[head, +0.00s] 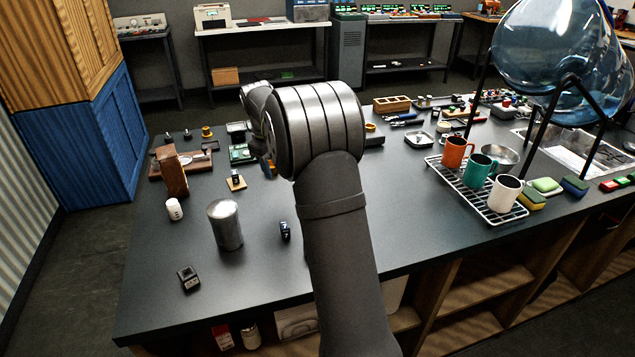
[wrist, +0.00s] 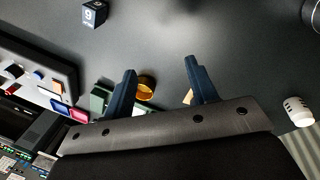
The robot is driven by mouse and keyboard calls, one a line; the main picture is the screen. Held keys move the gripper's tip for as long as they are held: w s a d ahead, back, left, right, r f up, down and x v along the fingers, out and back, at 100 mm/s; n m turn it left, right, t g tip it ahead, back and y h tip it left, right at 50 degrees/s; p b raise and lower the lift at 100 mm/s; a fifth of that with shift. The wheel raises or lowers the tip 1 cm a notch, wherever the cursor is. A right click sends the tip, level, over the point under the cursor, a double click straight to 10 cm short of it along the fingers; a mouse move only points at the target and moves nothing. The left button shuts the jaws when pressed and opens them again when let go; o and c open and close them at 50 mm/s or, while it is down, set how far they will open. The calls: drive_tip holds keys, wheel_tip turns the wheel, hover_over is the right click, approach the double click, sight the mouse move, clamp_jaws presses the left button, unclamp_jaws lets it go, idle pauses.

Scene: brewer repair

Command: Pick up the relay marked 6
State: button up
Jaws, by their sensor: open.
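A small dark relay (wrist: 95,13) lies at the upper left of the wrist view, with a white mark that reads as a 9 in the picture, or a 6 turned over. In the head view a dark relay (head: 285,231) with white marks lies right of the metal canister, and another (head: 189,278) lies near the front left; their digits are too small to read surely. A dark piece (head: 236,176) sits on a small wooden square. My gripper (wrist: 160,66) is open and empty, its two blue fingers apart from the relay. In the head view my arm mostly hides it.
A metal canister (head: 225,225) and a white bottle (head: 174,209) stand on the left of the dark table, near a brown block (head: 172,174). Mugs stand on a wire rack (head: 470,194) at the right. The table's front left is mostly clear.

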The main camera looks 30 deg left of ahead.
drive_tip(key=w+d+r+n+h, duration=0.3)
drive_tip(key=w+r+n, duration=0.3)
drive_tip(key=r+n, duration=0.3)
drive_tip(key=shift+n+t, duration=0.3)
drive_tip(key=shift+n, duration=0.2)
drive_tip(key=x, duration=1.2)
drive_tip(key=shift+d+f, duration=0.2)
drive_tip(key=shift+f, duration=0.05)
drive_tip(key=shift+s+x, duration=0.15)
drive_tip(key=shift+x, duration=1.35)
drive_tip(key=shift+s+x, duration=0.1)
drive_tip(key=shift+x, duration=1.4)
drive_tip(key=shift+a+f, duration=0.1)
drive_tip(key=shift+a, duration=0.05)
drive_tip(key=shift+c, duration=0.2)
drive_tip(key=c, duration=1)
